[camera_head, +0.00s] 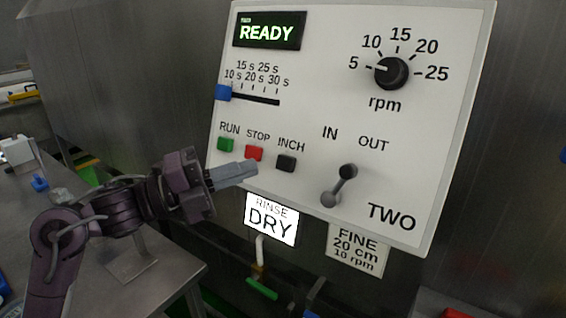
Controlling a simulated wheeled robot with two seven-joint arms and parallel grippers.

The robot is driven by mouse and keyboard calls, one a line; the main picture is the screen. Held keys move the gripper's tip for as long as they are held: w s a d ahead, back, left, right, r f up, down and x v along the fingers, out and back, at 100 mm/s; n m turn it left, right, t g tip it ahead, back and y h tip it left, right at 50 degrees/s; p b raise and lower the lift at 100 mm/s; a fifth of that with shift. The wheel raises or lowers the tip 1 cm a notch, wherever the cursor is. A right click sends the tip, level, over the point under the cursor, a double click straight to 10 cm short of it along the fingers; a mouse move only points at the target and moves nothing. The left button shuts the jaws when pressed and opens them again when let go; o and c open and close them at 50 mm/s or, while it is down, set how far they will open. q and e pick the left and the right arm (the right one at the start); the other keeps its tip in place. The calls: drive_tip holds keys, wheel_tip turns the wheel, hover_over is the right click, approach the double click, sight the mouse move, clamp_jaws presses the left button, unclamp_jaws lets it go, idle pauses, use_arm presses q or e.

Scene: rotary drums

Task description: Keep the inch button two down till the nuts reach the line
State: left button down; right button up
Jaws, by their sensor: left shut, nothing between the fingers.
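The control panel marked TWO (300,190) fills the upper middle of the head view. Its black INCH button (287,162) sits right of the red STOP button (254,153) and the green RUN button (225,144). My left gripper (254,170) is shut and empty, its fingertips just below the STOP button and left of the INCH button. I cannot tell whether they touch the panel. The display (268,31) reads READY. No nuts and no line are in view. My right gripper is not in view.
The panel also has a blue slider (223,92), an rpm knob (391,72) pointing near 5 and an IN/OUT lever (340,186). Signs RINSE DRY (271,219) and FINE 20 cm 10 rpm (356,249) hang below. A metal table (150,270) stands at left.

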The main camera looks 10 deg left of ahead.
sight(289, 161)
use_arm(q)
drive_tip(key=shift+w+d+f+b, duration=0.1)
drive_tip(key=shift+w+d+f, duration=0.35)
drive_tip(key=shift+w, duration=0.6)
drive_tip(key=shift+w+d+f+b, duration=0.1)
drive_tip(key=shift+w+d+f, duration=0.25)
drive_tip(key=shift+w, duration=0.75)
drive_tip(key=shift+w+d+f+b, duration=0.1)
drive_tip(key=shift+w+d+f, duration=0.35)
drive_tip(key=shift+w, duration=0.6)
drive_tip(key=shift+a, duration=0.1)
drive_tip(key=shift+w, duration=0.1)
drive_tip(key=shift+w+f+b, duration=0.15)
drive_tip(key=shift+w+b, duration=0.15)
drive_tip(key=shift+w+d+f, duration=0.2)
drive_tip(key=shift+w+d, duration=0.1)
drive_tip(key=shift+w, duration=0.1)
idle(1.7)
drive_tip(key=shift+s, duration=0.1)
drive_tip(key=shift+s+a+r+b, duration=0.3)
drive_tip(key=shift+s+r+b, duration=0.1)
drive_tip(key=shift+s, duration=0.3)
